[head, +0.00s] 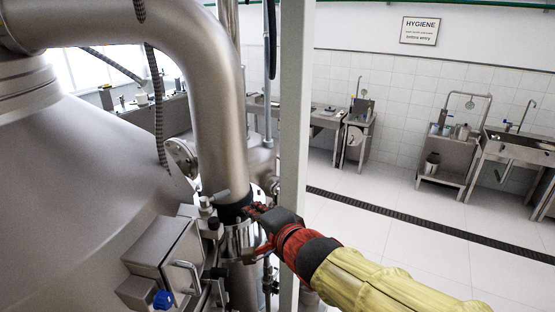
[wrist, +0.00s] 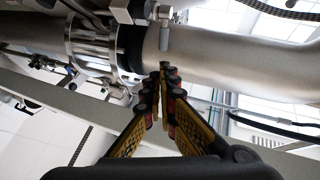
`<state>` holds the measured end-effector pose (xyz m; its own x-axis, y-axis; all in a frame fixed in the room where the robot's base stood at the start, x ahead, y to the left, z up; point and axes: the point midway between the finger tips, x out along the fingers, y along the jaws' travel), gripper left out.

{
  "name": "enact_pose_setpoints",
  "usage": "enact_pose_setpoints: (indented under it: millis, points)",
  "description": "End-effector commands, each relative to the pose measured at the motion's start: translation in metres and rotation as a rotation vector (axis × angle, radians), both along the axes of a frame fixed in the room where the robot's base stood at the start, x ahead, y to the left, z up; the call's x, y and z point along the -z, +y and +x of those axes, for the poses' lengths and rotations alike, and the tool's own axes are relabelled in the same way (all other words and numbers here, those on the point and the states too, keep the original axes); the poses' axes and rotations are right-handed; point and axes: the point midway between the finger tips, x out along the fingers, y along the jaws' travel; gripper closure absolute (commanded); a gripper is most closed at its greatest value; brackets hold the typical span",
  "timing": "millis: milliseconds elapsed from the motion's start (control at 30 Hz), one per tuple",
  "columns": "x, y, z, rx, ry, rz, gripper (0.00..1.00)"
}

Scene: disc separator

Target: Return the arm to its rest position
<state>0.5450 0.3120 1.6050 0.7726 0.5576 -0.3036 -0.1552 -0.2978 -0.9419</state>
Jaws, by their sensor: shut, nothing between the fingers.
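My gripper (head: 256,214) is at the end of my arm, which reaches in from the lower right in the head view. Its red and black end is close to the vertical steel pipe (head: 222,130), near the black band and clamp (head: 238,238). In the wrist view my gripper's two fingers (wrist: 164,78) converge with the tips together and nothing between them. The tips overlap the pipe (wrist: 220,66) in that view; I cannot tell whether they touch it.
A large steel separator body (head: 85,180) fills the left. A metal box (head: 165,255) with a blue knob is beside the pipe. A pale upright post (head: 292,110) stands just behind my gripper. Sinks (head: 520,145) line the far wall; white floor (head: 400,220) is open at right.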

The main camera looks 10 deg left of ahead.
Motion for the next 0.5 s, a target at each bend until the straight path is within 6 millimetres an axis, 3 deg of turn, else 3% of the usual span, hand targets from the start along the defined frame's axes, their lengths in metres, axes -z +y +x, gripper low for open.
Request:
enact_pose_setpoints:
  millis: [133, 267, 500]
  points:
    - [0.037, -0.023, -0.002, -0.03, -0.04, -0.292, 1.0]
    - [0.075, -0.054, -0.018, -0.091, -0.034, -0.576, 1.0]
    - [0.152, -0.137, -0.073, -0.274, 0.038, -1.016, 1.0]
